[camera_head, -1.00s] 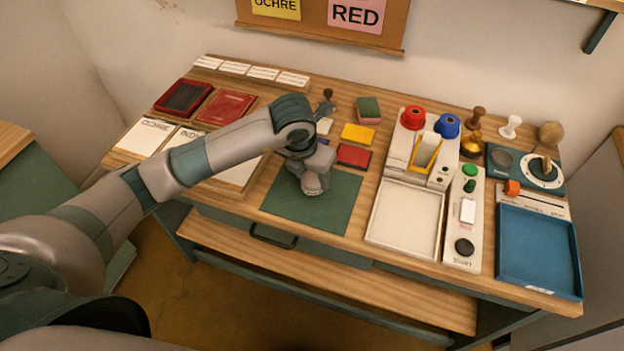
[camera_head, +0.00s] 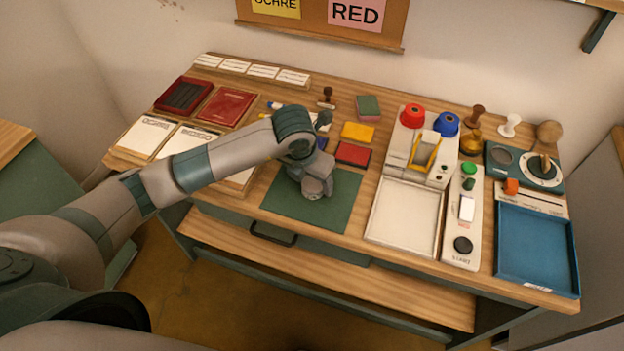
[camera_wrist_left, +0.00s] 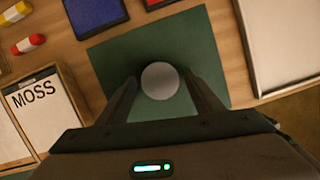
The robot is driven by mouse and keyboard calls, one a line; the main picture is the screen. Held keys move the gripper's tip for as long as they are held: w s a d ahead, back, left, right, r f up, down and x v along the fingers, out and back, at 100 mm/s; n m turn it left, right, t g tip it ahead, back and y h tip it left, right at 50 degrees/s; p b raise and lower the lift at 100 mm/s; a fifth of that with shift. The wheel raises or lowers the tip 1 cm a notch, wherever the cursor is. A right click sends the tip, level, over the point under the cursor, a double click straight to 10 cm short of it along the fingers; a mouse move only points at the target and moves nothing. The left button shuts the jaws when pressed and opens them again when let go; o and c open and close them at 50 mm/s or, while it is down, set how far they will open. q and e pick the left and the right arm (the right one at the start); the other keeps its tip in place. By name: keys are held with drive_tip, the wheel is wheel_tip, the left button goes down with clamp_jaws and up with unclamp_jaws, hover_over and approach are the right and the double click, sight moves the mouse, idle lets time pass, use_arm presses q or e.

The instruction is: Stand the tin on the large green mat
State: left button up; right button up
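The large green mat (camera_head: 338,215) lies at the front middle of the table; it also fills the middle of the left wrist view (camera_wrist_left: 150,42). The tin (camera_wrist_left: 160,81) shows there as a round grey top over the mat, between the fingers of my left gripper (camera_wrist_left: 161,77). A narrow gap shows between the tin and each finger, so the gripper looks open around it. In the head view my left gripper (camera_head: 317,192) points down over the mat and hides the tin. My right gripper is not in view.
Red (camera_head: 353,154) and yellow (camera_head: 358,132) pads lie behind the mat. A white tray (camera_head: 405,214) stands close to its right. Framed cards (camera_head: 187,140) lie to the left. The mat's front part is bare, near the table edge.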

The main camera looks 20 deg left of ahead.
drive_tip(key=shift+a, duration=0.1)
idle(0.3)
use_arm(q)
drive_tip(key=shift+r, duration=0.45)
drive_tip(key=b+v, duration=0.2)
drive_tip(key=v, duration=0.9)
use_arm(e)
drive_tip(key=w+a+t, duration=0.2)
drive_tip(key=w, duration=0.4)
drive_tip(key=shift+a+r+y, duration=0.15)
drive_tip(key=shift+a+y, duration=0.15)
use_arm(q)
drive_tip(key=shift+r, duration=0.15)
